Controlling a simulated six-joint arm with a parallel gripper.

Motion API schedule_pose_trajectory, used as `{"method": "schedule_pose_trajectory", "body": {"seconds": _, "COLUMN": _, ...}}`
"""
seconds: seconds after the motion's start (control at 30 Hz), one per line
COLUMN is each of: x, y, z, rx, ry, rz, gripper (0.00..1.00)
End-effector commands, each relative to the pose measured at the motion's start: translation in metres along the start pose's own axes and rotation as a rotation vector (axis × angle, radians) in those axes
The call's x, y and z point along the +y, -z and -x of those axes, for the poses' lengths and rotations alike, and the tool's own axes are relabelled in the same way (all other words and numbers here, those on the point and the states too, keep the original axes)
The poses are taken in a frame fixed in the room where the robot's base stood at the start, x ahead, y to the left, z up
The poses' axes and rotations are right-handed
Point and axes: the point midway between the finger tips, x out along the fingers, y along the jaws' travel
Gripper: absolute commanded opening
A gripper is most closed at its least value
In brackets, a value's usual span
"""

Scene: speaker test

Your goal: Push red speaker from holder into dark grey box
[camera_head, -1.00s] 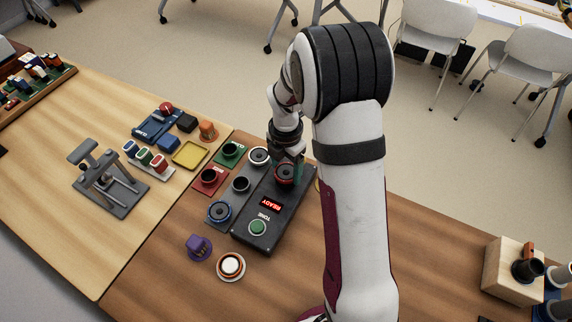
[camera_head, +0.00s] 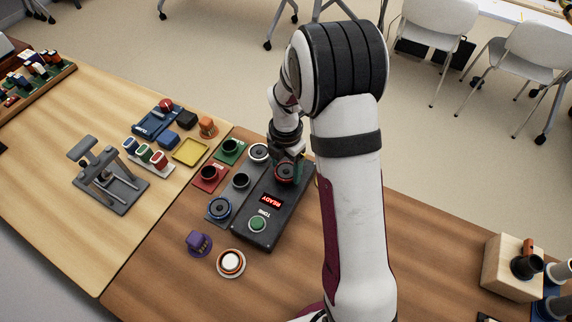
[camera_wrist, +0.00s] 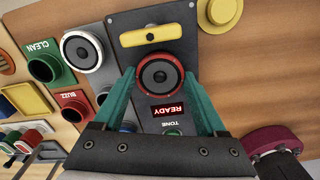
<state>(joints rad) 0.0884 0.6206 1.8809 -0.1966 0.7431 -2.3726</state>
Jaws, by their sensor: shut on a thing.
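The red speaker (camera_head: 286,171), a round black cone in a red rim, is at the far end of the dark grey box (camera_head: 279,196). In the wrist view the speaker (camera_wrist: 160,80) sits between the two green fingers of my gripper (camera_wrist: 160,76), which are shut on it. It is over or in the box's socket; I cannot tell how deeply it is seated. The box (camera_wrist: 186,50) has a lit red READY display (camera_head: 271,203) and a green TONE button (camera_head: 257,223). The grey holder (camera_head: 231,197) beside the box carries a white-rimmed speaker, an empty-looking black ring and a blue speaker.
A yellow bar (camera_wrist: 150,35) crosses the box beyond the speaker. The white-rimmed speaker (camera_wrist: 81,50) and the green CLEAN (camera_head: 230,147) and red BUZZ (camera_head: 209,177) sockets stand nearby. A purple object (camera_head: 198,243) and an orange-white round piece (camera_head: 231,262) lie in front.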

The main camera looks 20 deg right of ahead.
Motion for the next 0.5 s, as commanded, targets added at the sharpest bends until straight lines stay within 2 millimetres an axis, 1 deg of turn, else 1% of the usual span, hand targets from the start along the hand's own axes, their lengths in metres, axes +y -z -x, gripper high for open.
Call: {"method": "schedule_pose_trajectory", "body": {"seconds": 0.5, "x": -0.0001, "y": 0.0001, "z": -0.0035, "rx": 0.0, "ry": 0.001, "rz": 0.0, "gripper": 0.25}}
